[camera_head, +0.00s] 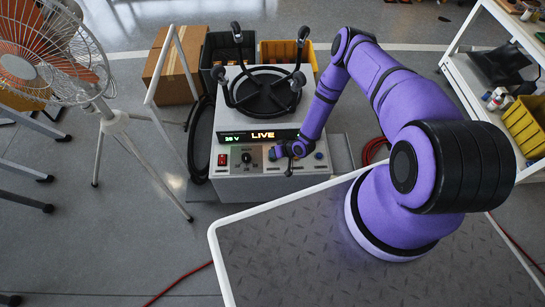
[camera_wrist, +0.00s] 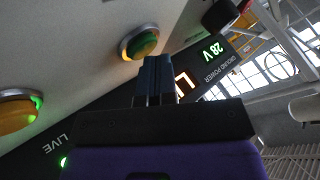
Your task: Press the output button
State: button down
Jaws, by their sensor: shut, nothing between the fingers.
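The grey ground power unit (camera_head: 255,188) stands on the floor, its display (camera_head: 262,136) reading "28 V" and "LIVE". In the wrist view a round green button (camera_wrist: 141,44) with a lit yellow rim sits on the panel; no label shows whether it is the output button. My gripper (camera_wrist: 154,62) is shut and empty, its fingertips right at this button's lower edge. I cannot tell if they touch it. In the head view my gripper (camera_head: 281,151) is at the panel front and partly covers the buttons there.
A red switch (camera_head: 222,160) and a dark knob (camera_head: 246,157) sit left of my gripper, a blue button (camera_head: 318,156) right. Another yellow-green lamp or button (camera_wrist: 17,111) shows. A fan (camera_head: 50,60) stands left, a shelf (camera_head: 480,85) right.

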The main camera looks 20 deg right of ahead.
jog(key=shift+r, duration=0.75)
jog(key=shift+r, duration=2.5)
